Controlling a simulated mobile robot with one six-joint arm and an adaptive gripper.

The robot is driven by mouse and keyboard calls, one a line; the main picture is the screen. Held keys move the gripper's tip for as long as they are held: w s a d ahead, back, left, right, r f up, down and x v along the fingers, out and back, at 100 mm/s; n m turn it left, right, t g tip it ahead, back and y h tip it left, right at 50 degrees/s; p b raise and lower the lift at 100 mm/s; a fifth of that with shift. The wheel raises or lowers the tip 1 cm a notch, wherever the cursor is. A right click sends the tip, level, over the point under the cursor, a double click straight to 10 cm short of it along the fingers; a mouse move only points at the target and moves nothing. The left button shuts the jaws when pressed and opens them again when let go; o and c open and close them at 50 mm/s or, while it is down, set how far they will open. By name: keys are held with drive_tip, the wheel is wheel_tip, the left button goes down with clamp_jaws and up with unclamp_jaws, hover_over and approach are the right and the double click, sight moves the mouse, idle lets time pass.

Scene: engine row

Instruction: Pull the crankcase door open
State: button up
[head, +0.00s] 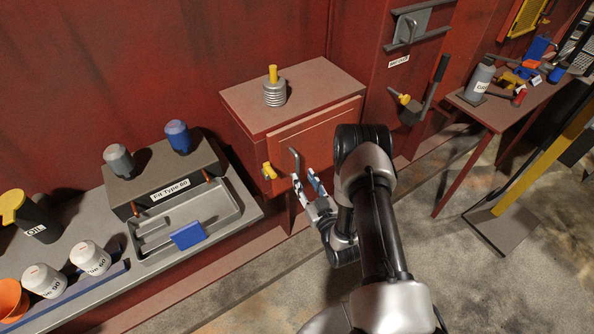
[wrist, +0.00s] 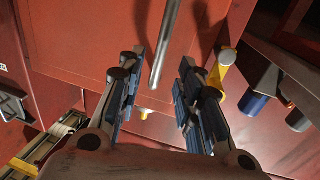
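The crankcase door (head: 318,131) is the red front panel of a red box and looks closed. It fills much of the wrist view (wrist: 90,35). A grey bar handle (head: 295,160) stands at the door's left part. In the wrist view the handle (wrist: 168,40) points down between my fingertips. My gripper (head: 304,179) is open, with a finger on each side of the bar's end and gaps showing; contact cannot be told. A yellow latch knob (head: 268,171) is left of the handle; a yellow-tipped part (wrist: 222,65) is close by my right finger in the wrist view.
A coiled spring with a yellow pin (head: 274,91) stands on the box top. A bench with a grey tray (head: 205,214) and bottles is at left. A red table (head: 508,112) with tools is at right. The floor (head: 260,298) before the box is clear.

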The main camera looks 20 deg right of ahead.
sight(298, 168)
drive_tip(key=w, duration=0.4)
drive_tip(key=w+b, duration=0.1)
drive_tip(key=w, duration=0.2)
drive_tip(key=shift+a, duration=0.4)
drive_tip(key=shift+c, duration=0.5)
clamp_jaws()
